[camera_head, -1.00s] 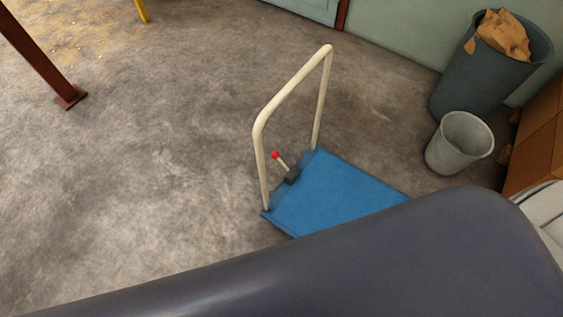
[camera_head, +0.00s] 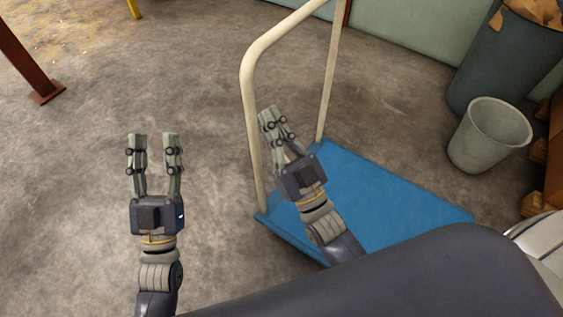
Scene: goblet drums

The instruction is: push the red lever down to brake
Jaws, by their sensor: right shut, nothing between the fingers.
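The blue platform cart (camera_head: 390,205) with its cream handle frame (camera_head: 250,105) stands on the floor right of centre. The red-tipped lever does not show now; my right gripper and arm cover the area at the foot of the handle frame. My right gripper (camera_head: 269,112) is shut and empty, in front of the handle frame and cart in the picture. Whether it touches the lever cannot be told. My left gripper (camera_head: 154,138) is open and empty, over bare floor to the left of the cart.
A grey bin (camera_head: 488,137) and a larger dark bin (camera_head: 500,65) with brown paper stand at the right. Cardboard boxes are at the right edge. A rust-brown post (camera_head: 28,65) stands at the upper left. The floor (camera_head: 70,190) to the left is clear.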

